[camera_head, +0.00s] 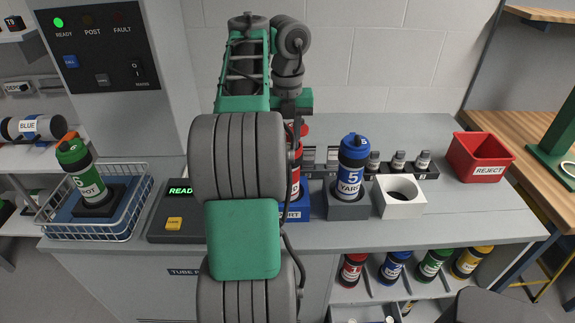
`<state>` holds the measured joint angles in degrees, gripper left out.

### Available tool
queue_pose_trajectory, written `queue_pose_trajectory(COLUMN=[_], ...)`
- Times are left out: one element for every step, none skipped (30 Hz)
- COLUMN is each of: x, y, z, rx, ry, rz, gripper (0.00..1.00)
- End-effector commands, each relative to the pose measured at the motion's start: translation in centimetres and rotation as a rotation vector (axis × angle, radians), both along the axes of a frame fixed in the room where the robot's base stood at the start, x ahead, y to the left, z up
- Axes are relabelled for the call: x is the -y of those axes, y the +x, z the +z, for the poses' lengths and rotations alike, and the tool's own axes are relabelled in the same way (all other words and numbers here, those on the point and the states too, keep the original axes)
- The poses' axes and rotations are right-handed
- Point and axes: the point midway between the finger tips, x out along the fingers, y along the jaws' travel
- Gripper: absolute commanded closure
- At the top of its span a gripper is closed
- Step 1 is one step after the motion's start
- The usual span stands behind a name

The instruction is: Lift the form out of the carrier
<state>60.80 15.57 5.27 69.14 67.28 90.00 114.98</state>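No form can be made out in this view. A red carrier (296,184) stands in a blue block (297,212), mostly hidden behind my arm. My gripper (292,122) points down at the red carrier's top. Its fingers are largely hidden by my arm, so I cannot tell whether it touches the carrier or holds anything. A blue carrier marked 5 YARD (351,168) stands upright and capped in a grey holder (348,207). A green carrier with an orange-topped cap (83,172) leans in a dark holder inside a wire basket (128,226) at the left.
A white block with a round hole (401,205) stands right of the blue carrier. A red REJECT bin (481,162) is at the counter's right. A control panel (97,45) shows a green READY light. Several capped carriers (431,264) stand on a lower shelf.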

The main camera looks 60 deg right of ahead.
Motion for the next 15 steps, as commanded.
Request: queue_pose_trajectory(x=[0.00,0.00,0.00,0.00,0.00,0.00,0.00,0.00,0.00,0.00,0.00,0.00,0.00,0.00,0.00], y=[0.00,0.00,0.00,0.00,0.00,0.00,0.00,0.00,0.00,0.00,0.00,0.00,0.00,0.00,0.00], z=[-0.01,-0.02,-0.02,-0.02,-0.02,-0.03,-0.03,-0.03,-0.03,-0.03,-0.03,-0.04,-0.04,-0.04,-0.04], rx=[0.000,0.000,0.000,0.000,0.000,0.000,0.000,0.000,0.000,0.000,0.000,0.000,0.000,0.000,0.000], ry=[0.000,0.000,0.000,0.001,0.001,0.001,0.001,0.001,0.001,0.001,0.001,0.001,0.001,0.001,0.001], rz=[0.000,0.000,0.000,0.000,0.000,0.000,0.000,0.000,0.000,0.000,0.000,0.000,0.000,0.001,0.001], gripper=[0.86,0.89,0.92,0.94,0.97,1.00,1.00,1.00,1.00,1.00,1.00,1.00,1.00,1.00,1.00])
